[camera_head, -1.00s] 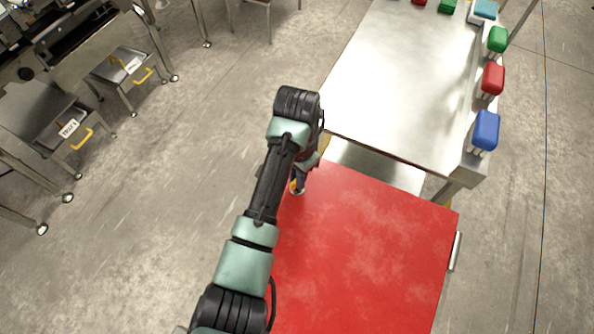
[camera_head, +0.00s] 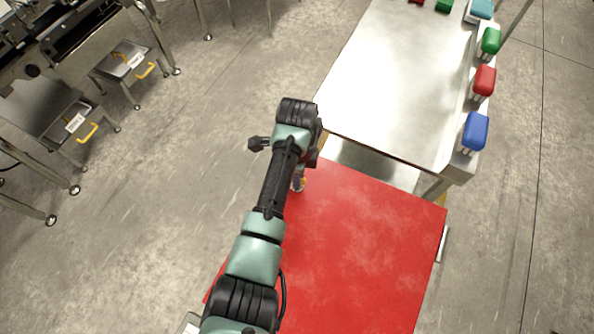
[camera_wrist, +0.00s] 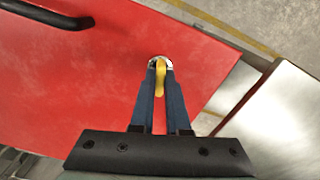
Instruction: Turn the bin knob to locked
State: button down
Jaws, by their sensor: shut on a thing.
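The bin knob (camera_wrist: 160,79) is a yellow lever on a round silver base, set in the red face of the bin (camera_wrist: 95,85). In the wrist view my gripper (camera_wrist: 160,72) is shut on the knob, with one blue-grey finger on each side of the lever. The lever runs roughly along the fingers, tilted slightly. In the head view the red bin (camera_head: 360,240) fills the lower middle, and my arm covers its left edge. Only a little of the gripper (camera_head: 298,182) shows there below my wrist, and the knob is mostly hidden.
A steel table (camera_head: 395,75) stands just beyond the bin, with blue, red and green blocks (camera_head: 475,131) along its right side. A black handle (camera_wrist: 45,14) is on the bin's face. Steel stands with yellow-handled trays (camera_head: 70,122) are at left. The floor between is clear.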

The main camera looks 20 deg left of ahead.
jog(key=shift+m+p, duration=0.45)
jog(key=shift+m, duration=1.05)
jog(key=c, duration=0.9)
grip_release()
jog(key=shift+r, duration=0.15)
notch_tip(320, 180, up, 13)
jog(key=shift+b, duration=0.3)
jog(key=shift+d, duration=0.1)
